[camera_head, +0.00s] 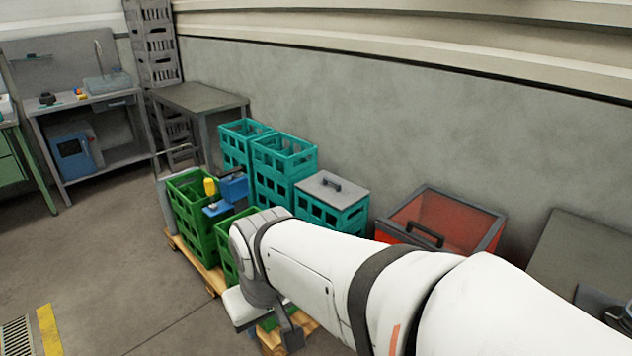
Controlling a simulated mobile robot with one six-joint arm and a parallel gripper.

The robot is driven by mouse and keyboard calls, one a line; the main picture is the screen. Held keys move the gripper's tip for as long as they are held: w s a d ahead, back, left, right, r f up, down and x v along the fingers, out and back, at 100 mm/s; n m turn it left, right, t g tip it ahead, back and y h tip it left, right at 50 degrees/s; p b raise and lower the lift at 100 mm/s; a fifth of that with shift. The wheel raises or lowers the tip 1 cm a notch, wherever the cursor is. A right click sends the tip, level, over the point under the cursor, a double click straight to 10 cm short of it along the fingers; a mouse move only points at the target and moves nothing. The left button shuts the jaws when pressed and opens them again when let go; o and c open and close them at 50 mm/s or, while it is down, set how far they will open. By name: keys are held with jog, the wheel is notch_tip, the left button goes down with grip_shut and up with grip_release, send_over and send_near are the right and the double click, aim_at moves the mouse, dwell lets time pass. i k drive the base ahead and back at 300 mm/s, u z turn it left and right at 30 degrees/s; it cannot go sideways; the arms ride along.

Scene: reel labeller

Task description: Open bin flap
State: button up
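A red bin (388,237) stands by the wall, right of the crates. Its flap (450,218) is a reddish panel in a dark frame, with a black handle (425,234) at its front edge. The flap looks closed, resting on the bin's top. My white arm crosses in front of the bin and hides its lower part. My gripper (290,334) is at the lower middle, left of the bin and well apart from the handle. Only a dark grey part of it shows, so I cannot tell if it is open.
Green crates (190,212) stand on a wooden pallet (208,274), with a blue and yellow tool on top. Teal crates (284,160) and one with a grey lid (331,188) stand along the wall. The floor at left is clear.

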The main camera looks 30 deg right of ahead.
aim_at(438, 247)
jog(key=z, duration=0.6)
jog(key=i, duration=1.2)
jog(key=z, duration=1.25)
jog(key=i, duration=0.45)
jog(key=z, duration=0.1)
jog(key=k, duration=0.75)
jog(key=z, duration=0.2)
jog(key=i, duration=0.75)
jog(key=u, duration=0.05)
